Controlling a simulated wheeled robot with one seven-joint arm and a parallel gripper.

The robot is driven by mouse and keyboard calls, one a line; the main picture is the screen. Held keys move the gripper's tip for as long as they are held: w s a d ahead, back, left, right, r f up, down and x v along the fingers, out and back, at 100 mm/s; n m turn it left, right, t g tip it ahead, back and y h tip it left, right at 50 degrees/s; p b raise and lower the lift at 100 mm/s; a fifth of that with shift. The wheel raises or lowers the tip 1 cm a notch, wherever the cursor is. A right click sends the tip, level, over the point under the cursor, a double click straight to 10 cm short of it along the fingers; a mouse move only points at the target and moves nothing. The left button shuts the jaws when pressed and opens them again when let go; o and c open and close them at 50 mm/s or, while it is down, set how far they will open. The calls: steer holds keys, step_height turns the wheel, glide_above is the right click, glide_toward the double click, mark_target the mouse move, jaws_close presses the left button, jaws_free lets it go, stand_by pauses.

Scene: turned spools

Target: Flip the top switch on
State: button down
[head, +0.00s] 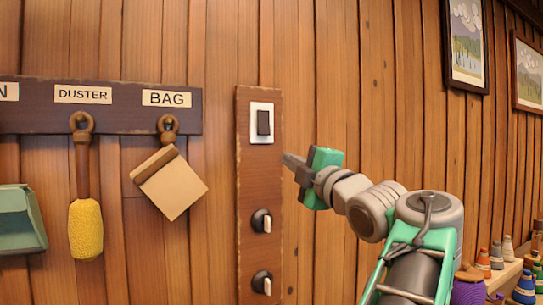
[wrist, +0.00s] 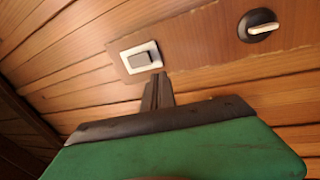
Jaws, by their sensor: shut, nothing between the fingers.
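The top switch (head: 263,122) is a dark rocker on a white plate, at the top of a dark vertical wooden board (head: 243,185). In the wrist view the same switch (wrist: 139,58) shows just beyond my fingertips. My gripper (head: 287,159) is shut with nothing in it. In the head view its tips are to the right of and a little below the switch plate, near the board's right edge. I cannot tell whether the tips touch anything. The rocker's on or off position is hard to tell.
Two round knobs with pale levers, an upper knob (head: 262,221) and a lower knob (head: 262,282), sit lower on the board. A rack (head: 30,120) at left holds a yellow duster (head: 85,228) and a tan bag (head: 172,185). Spools (head: 525,287) stand at lower right.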

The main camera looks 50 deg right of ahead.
mark_target(265, 135)
steer(key=shift+s+d+r+n, duration=0.1)
steer(key=shift+s+r+n, duration=0.25)
steer(key=shift+s, duration=0.2)
steer(key=shift+s+r+n, duration=0.35)
steer(key=shift+s, duration=0.2)
steer(key=p+x, duration=0.2)
steer(key=x, duration=0.2)
steer(key=p+x, duration=0.2)
steer(key=x, duration=0.2)
steer(key=p+x, duration=0.2)
steer(key=x, duration=0.3)
steer(key=shift+r, duration=0.35)
steer(key=shift+w+d, duration=0.1)
steer(key=shift+w, duration=0.35)
steer(key=shift+f, duration=0.1)
